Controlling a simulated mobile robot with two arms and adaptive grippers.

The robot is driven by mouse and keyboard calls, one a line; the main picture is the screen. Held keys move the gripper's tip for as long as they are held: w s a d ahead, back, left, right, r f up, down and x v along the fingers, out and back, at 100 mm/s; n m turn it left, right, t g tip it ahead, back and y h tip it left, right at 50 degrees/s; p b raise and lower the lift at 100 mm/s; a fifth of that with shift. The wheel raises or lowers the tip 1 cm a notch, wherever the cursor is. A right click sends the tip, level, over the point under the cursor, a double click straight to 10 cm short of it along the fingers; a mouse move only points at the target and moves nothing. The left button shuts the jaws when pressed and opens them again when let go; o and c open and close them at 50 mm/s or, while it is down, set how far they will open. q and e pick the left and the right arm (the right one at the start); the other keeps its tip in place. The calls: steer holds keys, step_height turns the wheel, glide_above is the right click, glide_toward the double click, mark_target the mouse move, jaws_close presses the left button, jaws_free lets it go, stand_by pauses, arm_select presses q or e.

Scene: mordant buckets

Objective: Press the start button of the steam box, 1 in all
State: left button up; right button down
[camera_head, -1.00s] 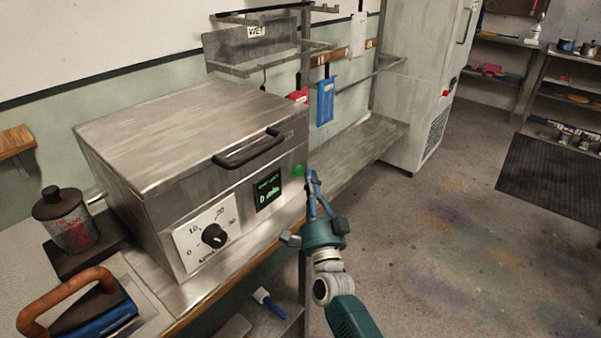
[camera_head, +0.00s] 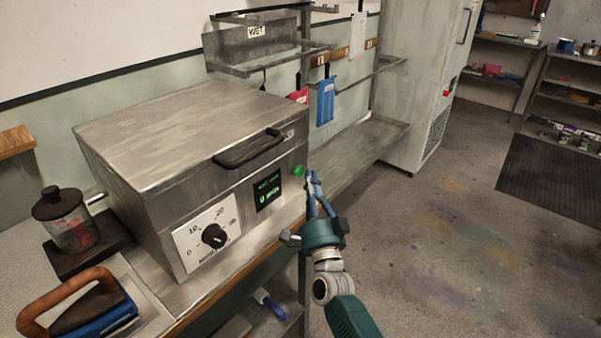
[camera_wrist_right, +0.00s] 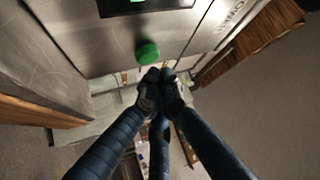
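The steam box (camera_head: 190,150) is a grey metal box with a black lid handle, a timer dial (camera_head: 214,236) and a small display (camera_head: 267,191) with green text. Its green start button (camera_head: 298,170) is at the right end of the front face. In the right wrist view the green button (camera_wrist_right: 147,53) is just beyond my fingertips. My right gripper (camera_head: 312,178) has its blue fingers together and nothing between them. The tips are close to the button; I cannot tell whether they touch it. My left gripper is not in view.
A dark canister (camera_head: 66,220) and a blue iron with a brown handle (camera_head: 80,310) stand left of the box. A wall rack (camera_head: 270,68) and a blue hanging cloth (camera_head: 326,100) are behind. Open floor (camera_head: 450,220) lies to the right.

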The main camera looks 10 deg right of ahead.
steer(key=shift+w+a, duration=0.3)
steer(key=shift+w+a+b, duration=0.25)
steer(key=shift+w+b, duration=0.1)
steer(key=shift+b, duration=0.1)
stand_by(0.7)
stand_by(0.3)
steer(key=shift+s+d+p, duration=0.45)
steer(key=shift+s+d, duration=0.1)
steer(key=shift+s, duration=0.2)
steer(key=s+d+p, duration=0.1)
steer(key=s, duration=0.1)
steer(key=s+d+p, duration=0.1)
steer(key=s+d, duration=0.1)
steer(key=shift+w+f, duration=0.1)
stand_by(0.7)
